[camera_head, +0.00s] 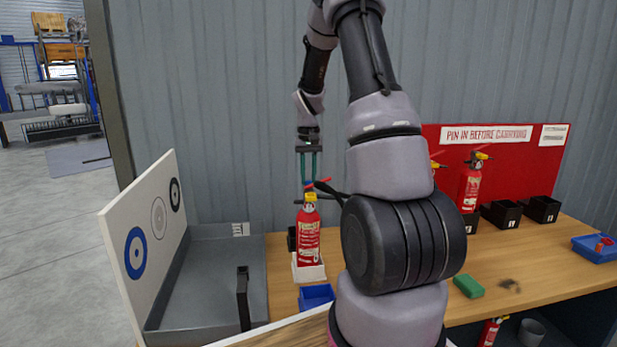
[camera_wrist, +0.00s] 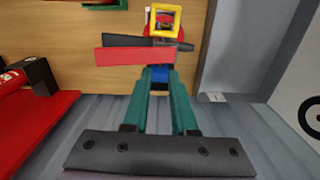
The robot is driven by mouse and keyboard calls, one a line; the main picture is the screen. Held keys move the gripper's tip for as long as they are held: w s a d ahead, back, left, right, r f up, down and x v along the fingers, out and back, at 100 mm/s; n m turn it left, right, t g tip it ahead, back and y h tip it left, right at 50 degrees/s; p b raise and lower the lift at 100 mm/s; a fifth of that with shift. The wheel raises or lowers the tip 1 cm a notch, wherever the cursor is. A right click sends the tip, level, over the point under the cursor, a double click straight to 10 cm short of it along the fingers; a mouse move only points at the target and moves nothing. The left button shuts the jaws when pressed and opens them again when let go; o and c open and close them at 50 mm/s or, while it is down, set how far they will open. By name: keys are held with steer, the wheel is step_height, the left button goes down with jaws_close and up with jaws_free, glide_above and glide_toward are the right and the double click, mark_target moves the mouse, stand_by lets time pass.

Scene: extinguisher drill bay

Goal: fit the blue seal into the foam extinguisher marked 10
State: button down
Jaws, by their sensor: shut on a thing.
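A red extinguisher (camera_head: 308,236) with a yellow collar stands upright in a white holder on the bench; I cannot read a 10 on it. My gripper (camera_head: 310,181) points down just above its head. In the wrist view my teal fingers (camera_wrist: 159,80) are shut on the small blue seal (camera_wrist: 159,74), which also shows as a blue spot in the head view (camera_head: 308,186). Red and black bars (camera_wrist: 148,54) cross just beyond the fingertips, by a yellow square frame (camera_wrist: 165,8). I cannot tell whether the seal touches the extinguisher.
A grey tray (camera_head: 215,280) and a white target board (camera_head: 150,225) are at left. A blue bin (camera_head: 316,296) is in front of the extinguisher. At right are a red signboard (camera_head: 545,170), another extinguisher (camera_head: 471,185), black boxes (camera_head: 541,209) and a green block (camera_head: 468,287).

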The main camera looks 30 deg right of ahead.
steer(key=c, duration=0.6)
jaws_free()
steer(key=shift+c, duration=0.2)
step_height(320, 180, up, 11)
steer(key=s+a+r+t, duration=0.2)
steer(key=s+a+r, duration=0.3)
steer(key=s+r, duration=0.15)
steer(key=s+a+r+t, duration=0.1)
steer(key=s+a+r, duration=0.1)
steer(key=s, duration=0.4)
steer(key=s+a+r+t+y, duration=0.1)
steer(key=s+a+r+t, duration=0.1)
steer(key=s+a, duration=0.3)
steer(key=s+a+r+t+y, duration=0.1)
steer(key=s+a+r+t, duration=0.1)
steer(key=s, duration=0.7)
steer(key=shift+s+a, duration=0.25)
steer(key=shift+a, duration=0.5)
